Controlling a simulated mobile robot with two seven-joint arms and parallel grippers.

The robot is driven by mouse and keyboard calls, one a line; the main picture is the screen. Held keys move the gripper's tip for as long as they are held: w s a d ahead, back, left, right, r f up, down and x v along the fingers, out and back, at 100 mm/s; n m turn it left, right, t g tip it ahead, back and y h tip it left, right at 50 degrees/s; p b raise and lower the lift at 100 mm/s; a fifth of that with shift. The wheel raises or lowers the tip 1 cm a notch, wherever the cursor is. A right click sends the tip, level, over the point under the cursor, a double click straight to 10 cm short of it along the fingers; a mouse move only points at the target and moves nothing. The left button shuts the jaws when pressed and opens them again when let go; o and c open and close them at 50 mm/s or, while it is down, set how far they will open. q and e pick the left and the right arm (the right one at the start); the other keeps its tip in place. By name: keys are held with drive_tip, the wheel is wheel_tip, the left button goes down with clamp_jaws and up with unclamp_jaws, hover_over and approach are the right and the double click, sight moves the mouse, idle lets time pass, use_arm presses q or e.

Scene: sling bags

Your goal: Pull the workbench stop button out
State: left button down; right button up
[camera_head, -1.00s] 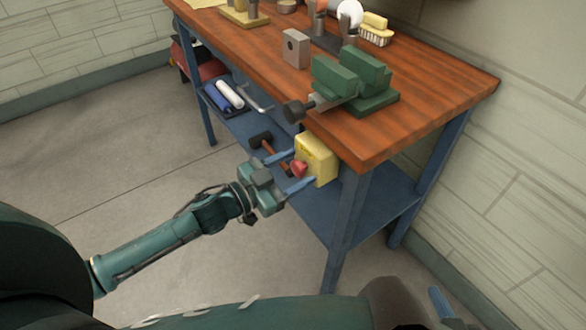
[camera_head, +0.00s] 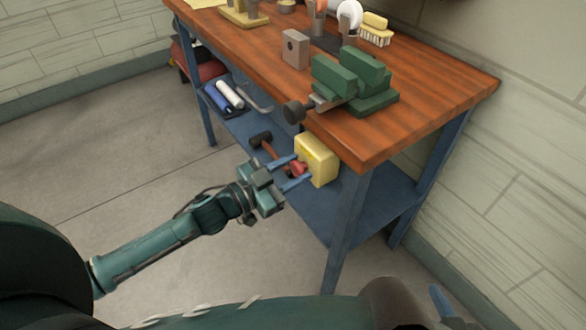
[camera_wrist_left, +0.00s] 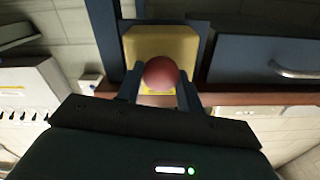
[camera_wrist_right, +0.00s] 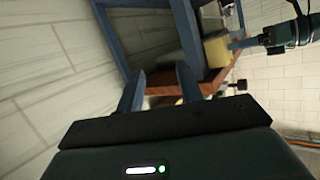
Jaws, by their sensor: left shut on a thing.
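The red stop button (camera_head: 299,167) sits on the front of a yellow box (camera_head: 320,160) fixed under the workbench's front edge. My left gripper (camera_head: 296,172) is shut on the button, one blue finger on each side of it. In the left wrist view, the round red button (camera_wrist_left: 160,73) lies between the fingertips, in front of the yellow box (camera_wrist_left: 160,45). My right gripper (camera_wrist_right: 158,90) has its fingers apart with nothing between them. In the head view only a blue fingertip of it (camera_head: 440,300) shows at the bottom right.
The wooden workbench (camera_head: 430,105) carries a green vise (camera_head: 355,80), whose handle overhangs the front edge above the box. A dark hammer (camera_head: 262,142) lies on the blue lower shelf. The floor left of my left arm is clear.

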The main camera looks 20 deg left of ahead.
use_arm(q)
drive_tip(key=shift+s+a+p, duration=0.25)
drive_tip(key=shift+s+p, duration=0.1)
drive_tip(key=shift+s+a+r, duration=0.1)
drive_tip(key=shift+s+a, duration=0.15)
drive_tip(key=shift+s, duration=0.05)
drive_tip(key=c, duration=0.9)
unclamp_jaws()
use_arm(e)
drive_tip(key=shift+a+f+g, duration=0.25)
drive_tip(key=shift+g, duration=0.15)
use_arm(q)
drive_tip(key=shift+s+a, duration=0.1)
drive_tip(key=v, duration=1.3)
drive_tip(key=shift+p, duration=0.4)
use_arm(e)
drive_tip(key=shift+w+a, duration=0.15)
drive_tip(key=shift+w, duration=0.1)
drive_tip(key=shift+f, duration=0.1)
